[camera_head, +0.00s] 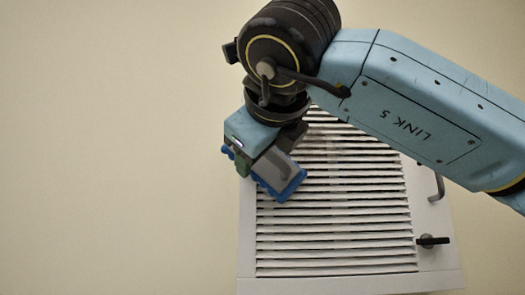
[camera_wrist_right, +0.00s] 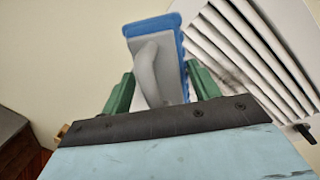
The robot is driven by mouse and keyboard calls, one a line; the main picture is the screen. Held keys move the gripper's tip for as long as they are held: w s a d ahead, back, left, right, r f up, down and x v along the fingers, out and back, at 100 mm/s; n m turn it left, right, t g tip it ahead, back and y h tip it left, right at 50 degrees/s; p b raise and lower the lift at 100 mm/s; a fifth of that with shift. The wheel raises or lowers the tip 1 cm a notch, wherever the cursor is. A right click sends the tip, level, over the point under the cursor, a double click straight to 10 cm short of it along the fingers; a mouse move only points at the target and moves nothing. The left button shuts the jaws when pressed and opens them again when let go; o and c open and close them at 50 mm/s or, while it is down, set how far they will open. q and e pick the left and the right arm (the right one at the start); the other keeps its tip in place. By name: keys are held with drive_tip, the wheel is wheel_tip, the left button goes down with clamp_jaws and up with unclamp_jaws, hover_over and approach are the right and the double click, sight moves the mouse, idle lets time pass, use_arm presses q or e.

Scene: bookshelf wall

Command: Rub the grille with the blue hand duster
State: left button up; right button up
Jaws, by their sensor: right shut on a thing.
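The white slatted grille (camera_head: 335,245) is on the wall, with dark smudges on some slats; it also shows at the right of the right wrist view (camera_wrist_right: 262,52). The blue hand duster (camera_head: 290,188) has a grey back and handle and a blue pad. My right gripper (camera_head: 262,165) is shut on the duster's grey handle, and its green fingers flank the handle in the right wrist view (camera_wrist_right: 160,92). The duster is over the grille's upper left part. I cannot tell whether the pad touches the slats. My left gripper is not in view.
A dark latch (camera_head: 432,241) and a grey handle (camera_head: 438,187) stick out at the grille's right side. My right arm covers the grille's upper right part. The plain wall (camera_head: 110,150) to the left is clear. A dark piece of furniture (camera_wrist_right: 12,130) shows at lower left in the wrist view.

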drive_tip(key=shift+d+b, duration=1.85)
drive_tip(key=shift+d, duration=2.85)
drive_tip(key=shift+d+r+b, duration=0.1)
drive_tip(key=shift+d+b, duration=0.35)
drive_tip(key=shift+d, duration=2.6)
wheel_tip(320, 180, up, 3)
drive_tip(key=p, duration=0.3)
drive_tip(key=shift+r, duration=0.1)
drive_tip(key=shift+a, duration=0.25)
drive_tip(key=shift+a+p, duration=0.45)
drive_tip(key=shift+a, duration=3.25)
drive_tip(key=a+p, duration=0.1)
drive_tip(key=a, duration=0.6)
drive_tip(key=shift+a+p, duration=0.25)
drive_tip(key=shift+p, duration=0.05)
